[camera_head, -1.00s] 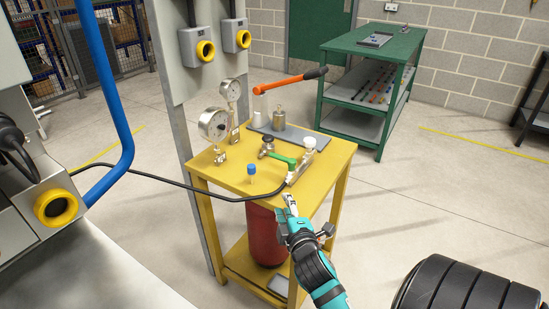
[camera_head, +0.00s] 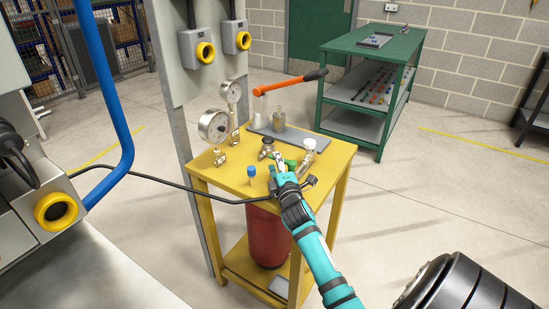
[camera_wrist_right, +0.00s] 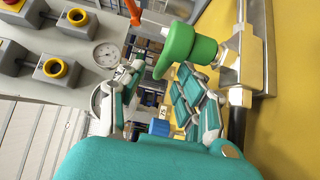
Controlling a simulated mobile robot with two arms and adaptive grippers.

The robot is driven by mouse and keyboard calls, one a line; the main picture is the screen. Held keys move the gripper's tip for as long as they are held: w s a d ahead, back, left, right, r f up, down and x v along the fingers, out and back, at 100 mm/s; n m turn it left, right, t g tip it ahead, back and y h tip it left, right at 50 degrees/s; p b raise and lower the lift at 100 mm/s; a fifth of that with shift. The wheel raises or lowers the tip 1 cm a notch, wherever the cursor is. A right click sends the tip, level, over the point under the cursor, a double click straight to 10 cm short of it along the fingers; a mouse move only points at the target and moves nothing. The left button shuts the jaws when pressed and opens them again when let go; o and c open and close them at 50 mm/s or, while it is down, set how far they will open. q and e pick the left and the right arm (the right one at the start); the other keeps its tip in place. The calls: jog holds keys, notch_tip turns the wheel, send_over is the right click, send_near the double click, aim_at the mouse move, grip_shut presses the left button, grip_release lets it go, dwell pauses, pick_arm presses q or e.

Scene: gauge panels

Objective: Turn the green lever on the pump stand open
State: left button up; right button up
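The yellow pump stand (camera_head: 228,175) is at the centre of the head view. Its green lever (camera_head: 290,164) shows only in part behind my right gripper (camera_head: 277,163). In the right wrist view the green lever (camera_wrist_right: 188,50) points left from a brass valve body (camera_wrist_right: 240,65). The right gripper (camera_wrist_right: 158,78) is open, its fingers apart. The lever's rounded end is close to the fingertips, nearer the right-hand finger; I cannot tell whether they touch. My left gripper is not in view.
An orange pump handle (camera_head: 288,83) reaches over the back. A black hose (camera_head: 178,185) runs left. A green shelf table (camera_head: 362,48) stands behind.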

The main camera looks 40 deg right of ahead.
jog(key=shift+x, duration=1.7)
grip_shut()
